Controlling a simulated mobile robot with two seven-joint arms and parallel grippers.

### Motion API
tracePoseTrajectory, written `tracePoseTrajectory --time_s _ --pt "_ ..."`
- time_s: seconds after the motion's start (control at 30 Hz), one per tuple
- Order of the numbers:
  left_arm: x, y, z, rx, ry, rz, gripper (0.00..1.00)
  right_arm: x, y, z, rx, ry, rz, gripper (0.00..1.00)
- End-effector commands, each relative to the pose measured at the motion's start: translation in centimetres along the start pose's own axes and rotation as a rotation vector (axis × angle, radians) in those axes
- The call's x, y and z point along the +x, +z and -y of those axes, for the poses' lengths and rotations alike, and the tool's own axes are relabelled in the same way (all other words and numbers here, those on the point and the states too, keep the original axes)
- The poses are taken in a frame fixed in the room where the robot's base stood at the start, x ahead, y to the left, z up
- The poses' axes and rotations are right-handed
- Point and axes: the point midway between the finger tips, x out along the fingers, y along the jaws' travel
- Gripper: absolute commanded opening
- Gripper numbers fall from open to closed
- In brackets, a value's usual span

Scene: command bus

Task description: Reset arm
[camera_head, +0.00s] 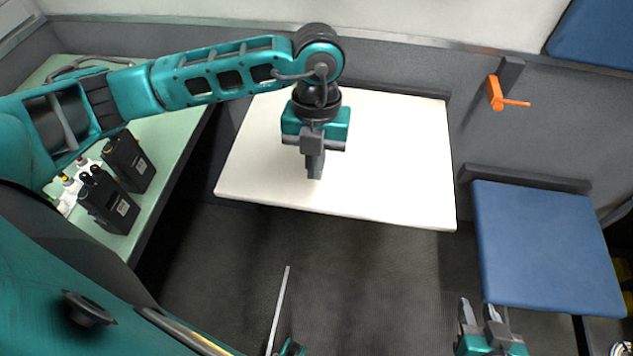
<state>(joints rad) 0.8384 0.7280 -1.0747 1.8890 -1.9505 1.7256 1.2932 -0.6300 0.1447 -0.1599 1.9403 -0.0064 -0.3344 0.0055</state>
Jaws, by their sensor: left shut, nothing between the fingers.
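My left gripper (315,174) hangs from the teal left arm, which reaches in from the left. It points down over the white table (400,160), and its fingers are shut with nothing between them. I cannot tell how high it is above the table. My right gripper (480,308) shows at the bottom right, near the front of the blue seat. Its two fingers stand apart with a gap between them, and nothing is seen in the gap. Most of my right arm is out of view.
A blue seat (545,245) is at the right. An orange handle (496,94) sticks out from the grey back wall. Black radios (130,160) and small bottles (70,184) stand on a green counter (178,122) at the left. The dark floor (370,270) is open in the middle.

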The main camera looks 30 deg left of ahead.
Motion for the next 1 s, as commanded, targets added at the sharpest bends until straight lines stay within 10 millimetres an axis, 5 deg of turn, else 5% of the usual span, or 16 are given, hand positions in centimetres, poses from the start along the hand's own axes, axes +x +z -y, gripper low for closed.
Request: tracePoseTrajectory --time_s 0.2,0.57,0.77,0.87,1.0 --pt "-2.9 -0.4 0.0 0.001 0.0 0.001 0.0 -0.1 -0.2 0.1 0.0 -0.001 0.0 0.36" --pt "-3.3 -0.9 0.6 0.016 -0.028 -0.012 0.0 0.1 -0.5 0.1 0.0 -0.002 -0.006 0.36" --pt "-3.1 -5.9 7.6 0.159 -0.381 -0.154 0.0 0.1 -0.5 0.1 0.001 -0.002 -0.006 0.36" --pt "-5.2 -9.6 12.5 0.224 -0.688 -0.253 0.0 0.1 -0.5 0.2 0.002 -0.002 -0.006 0.36" --pt "-10.6 -13.0 17.2 0.216 -1.126 -0.353 0.0 0.1 -0.5 0.2 0.002 -0.003 -0.006 0.36"
